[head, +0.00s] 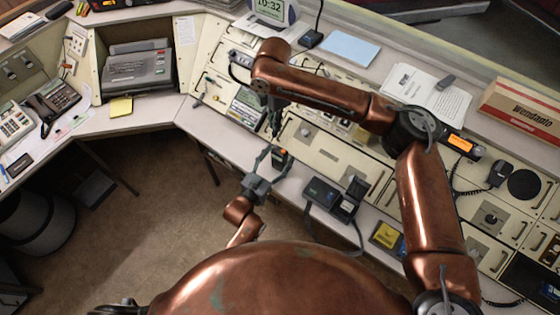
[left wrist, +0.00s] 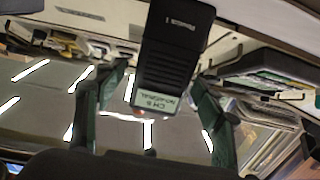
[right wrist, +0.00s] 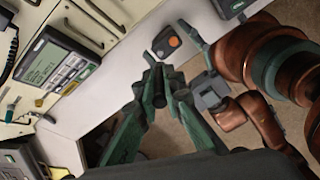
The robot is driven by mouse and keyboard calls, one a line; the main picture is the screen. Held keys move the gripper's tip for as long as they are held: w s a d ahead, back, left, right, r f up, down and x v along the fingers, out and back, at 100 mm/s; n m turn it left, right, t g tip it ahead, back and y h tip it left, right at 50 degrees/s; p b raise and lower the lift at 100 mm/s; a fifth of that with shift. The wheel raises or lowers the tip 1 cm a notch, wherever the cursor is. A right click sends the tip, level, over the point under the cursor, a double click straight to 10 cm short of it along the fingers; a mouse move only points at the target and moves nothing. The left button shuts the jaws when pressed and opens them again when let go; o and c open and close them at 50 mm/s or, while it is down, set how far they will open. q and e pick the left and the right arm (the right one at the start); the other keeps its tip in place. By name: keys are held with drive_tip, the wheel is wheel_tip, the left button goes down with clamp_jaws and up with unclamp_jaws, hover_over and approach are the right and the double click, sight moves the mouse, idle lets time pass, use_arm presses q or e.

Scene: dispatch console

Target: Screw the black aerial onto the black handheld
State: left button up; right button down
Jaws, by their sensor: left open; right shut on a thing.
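The black handheld (head: 281,158), with an orange spot on top, is at the front edge of the console. In the left wrist view the handheld (left wrist: 176,45) shows its lit display between the spread fingers. My left gripper (head: 276,161) is open, one finger on each side of it. My right gripper (head: 275,122) is above the handheld, pointing down. In the right wrist view its fingers (right wrist: 159,82) are shut on a dark, slim cylinder (right wrist: 158,96), seemingly the black aerial, seen nearly end-on. The handheld (right wrist: 166,42) is apart from it there. Most of the aerial is hidden.
A dark desk unit (head: 322,192) with a cable stands to the right on the front ledge. A grey keypad unit with a screen (right wrist: 57,62) is on the console panel. A yellow-and-blue item (head: 387,236) lies further right. Open floor (head: 150,215) is at front left.

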use_arm(q)
drive_tip(key=shift+w+d, duration=0.2)
drive_tip(key=shift+w, duration=0.1)
clamp_jaws()
idle(0.7)
